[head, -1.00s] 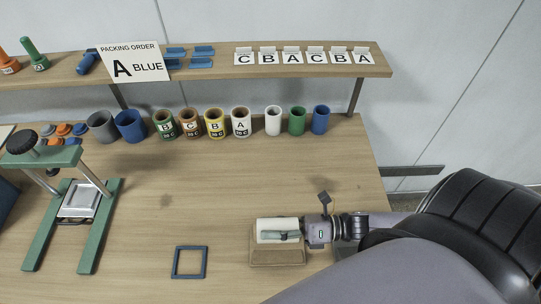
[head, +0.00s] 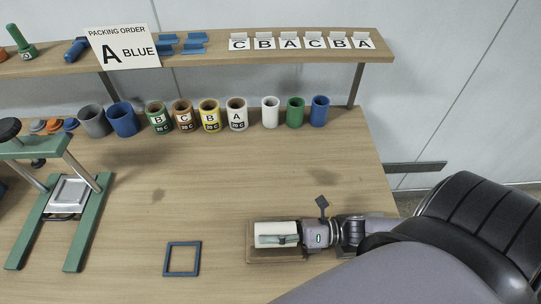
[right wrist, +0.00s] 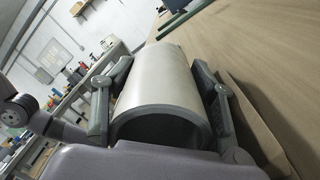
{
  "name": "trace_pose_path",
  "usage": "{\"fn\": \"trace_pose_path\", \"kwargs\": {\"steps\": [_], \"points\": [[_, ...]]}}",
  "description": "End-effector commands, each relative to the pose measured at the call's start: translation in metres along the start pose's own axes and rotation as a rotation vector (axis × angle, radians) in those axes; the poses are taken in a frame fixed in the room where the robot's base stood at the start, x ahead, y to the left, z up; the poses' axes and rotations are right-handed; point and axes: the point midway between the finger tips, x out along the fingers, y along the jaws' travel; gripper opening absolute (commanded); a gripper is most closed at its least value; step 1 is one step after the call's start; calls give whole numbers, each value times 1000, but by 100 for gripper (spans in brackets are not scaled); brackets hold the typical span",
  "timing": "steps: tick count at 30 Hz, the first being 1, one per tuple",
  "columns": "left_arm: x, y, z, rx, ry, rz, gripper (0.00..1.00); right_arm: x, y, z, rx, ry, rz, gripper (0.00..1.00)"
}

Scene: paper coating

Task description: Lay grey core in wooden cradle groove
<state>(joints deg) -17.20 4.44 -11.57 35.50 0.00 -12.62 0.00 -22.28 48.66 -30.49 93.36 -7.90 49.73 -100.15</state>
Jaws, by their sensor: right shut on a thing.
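A core (head: 270,228), pale outside with a grey end rim and hollow inside, is held by my right gripper (head: 288,239). The core also fills the middle of the right wrist view (right wrist: 160,85), with one finger on each side of it. The wooden cradle (head: 250,254) is on the table under the core, and its edges show around the core. I cannot tell whether the core touches the groove, since core and gripper hide it. My left gripper is not in view.
A blue square frame (head: 167,259) lies left of the cradle. A green press stand (head: 88,225) is at the left. Several cups, including a blue one (head: 319,111), line the back under a shelf (head: 220,48). The table's middle is clear.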

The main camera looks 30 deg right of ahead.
Motion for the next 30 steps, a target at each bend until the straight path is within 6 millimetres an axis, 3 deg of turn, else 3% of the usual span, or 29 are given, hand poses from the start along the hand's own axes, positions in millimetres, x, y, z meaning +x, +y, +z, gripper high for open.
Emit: {"fn": "trace_pose_path", "kwargs": {"steps": [1, 5, 6, 16, 30], "points": [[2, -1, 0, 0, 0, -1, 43, -4, -8, -8, 9, 14, -28, 25], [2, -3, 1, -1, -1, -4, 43, -4, -8, -9, 10, 15, -28, 25], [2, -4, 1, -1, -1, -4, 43, -4, -8, -10, 11, 16, -28, 53], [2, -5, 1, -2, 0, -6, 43, -5, -4, -8, 12, 18, -27, 75], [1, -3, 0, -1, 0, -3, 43, 0, 64, 46, 1, 6, -3, 76]]}}
